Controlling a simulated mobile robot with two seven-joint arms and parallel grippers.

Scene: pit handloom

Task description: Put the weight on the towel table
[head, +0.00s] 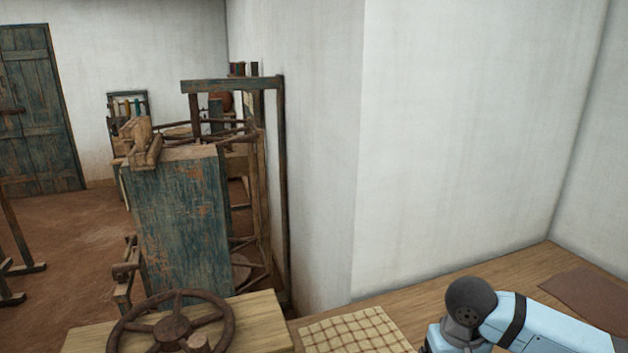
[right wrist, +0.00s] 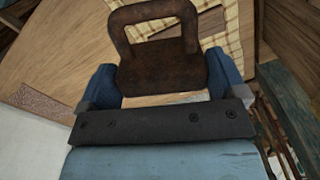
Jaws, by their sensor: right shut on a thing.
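The weight (right wrist: 163,68) is a rusty brown block with a loop handle, seen in the right wrist view. My right gripper (right wrist: 160,84) is shut on it, with one blue finger at each side. The weight is over the wooden towel table (right wrist: 65,50); I cannot tell if it touches the top. A cream checked towel (head: 352,332) lies on this table (head: 440,297) in the head view. Part of the towel (right wrist: 232,45) also shows behind the weight in the wrist view. In the head view only my right arm shows, without its fingers. My left gripper is not in view.
A rusty spoked wheel (head: 174,330) lies on a lighter wooden top (head: 262,322) left of the towel. A brown mat (head: 590,297) lies at the table's right. A white wall (head: 450,140) stands behind. A worn blue wooden loom frame (head: 178,220) stands further left.

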